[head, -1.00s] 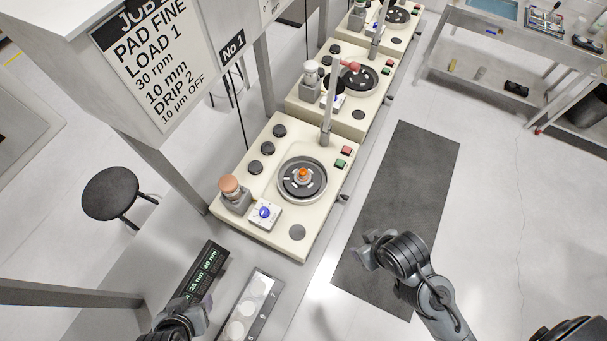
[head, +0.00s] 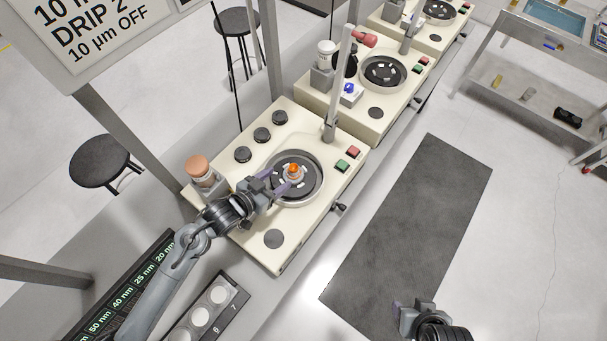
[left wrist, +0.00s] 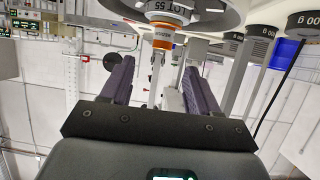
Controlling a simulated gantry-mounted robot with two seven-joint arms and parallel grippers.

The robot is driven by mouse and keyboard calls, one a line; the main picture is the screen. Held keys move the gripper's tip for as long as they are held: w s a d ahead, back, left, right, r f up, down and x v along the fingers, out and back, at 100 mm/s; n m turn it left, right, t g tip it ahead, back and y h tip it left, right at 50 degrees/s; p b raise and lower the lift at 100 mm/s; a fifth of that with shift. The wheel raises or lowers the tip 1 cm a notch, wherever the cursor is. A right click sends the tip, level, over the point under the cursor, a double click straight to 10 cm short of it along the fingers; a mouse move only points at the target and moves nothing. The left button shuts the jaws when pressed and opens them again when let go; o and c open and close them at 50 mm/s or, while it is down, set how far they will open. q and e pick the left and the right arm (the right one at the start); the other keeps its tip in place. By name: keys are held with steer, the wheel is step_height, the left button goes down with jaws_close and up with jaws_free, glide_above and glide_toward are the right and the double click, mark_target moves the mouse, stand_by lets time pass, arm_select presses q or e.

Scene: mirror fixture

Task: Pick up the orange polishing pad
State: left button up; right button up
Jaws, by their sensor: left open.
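The orange polishing pad (head: 293,169) appears as a small orange-topped piece at the centre of a dark round plate (head: 310,188) on the nearest cream machine. My left gripper (head: 279,181) is open, with its purple fingers low over the plate's near-left side, close to the pad. In the left wrist view, an orange-banded piece with a lettered collar (left wrist: 163,38) shows just beyond and between the purple fingertips (left wrist: 160,70), apart from them. My right gripper (head: 412,308) is at the bottom, over the dark mat's near end; its jaw opening is unclear.
The cream machine (head: 300,120) carries a grey post (head: 338,85), red and green buttons and a peach-topped jar (head: 198,167). More such machines stand behind. A sample tray (head: 207,309) lies in front. A dark floor mat (head: 415,225) is clear to the right.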

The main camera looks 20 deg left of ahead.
mark_target(296, 166)
arm_select(q)
steer(key=x, duration=0.4)
steer(key=shift+w+d, duration=0.15)
steer(key=shift+w, duration=0.15)
steer(key=shift+x, duration=3.05)
steer(key=shift+f, duration=0.15)
jaws_close()
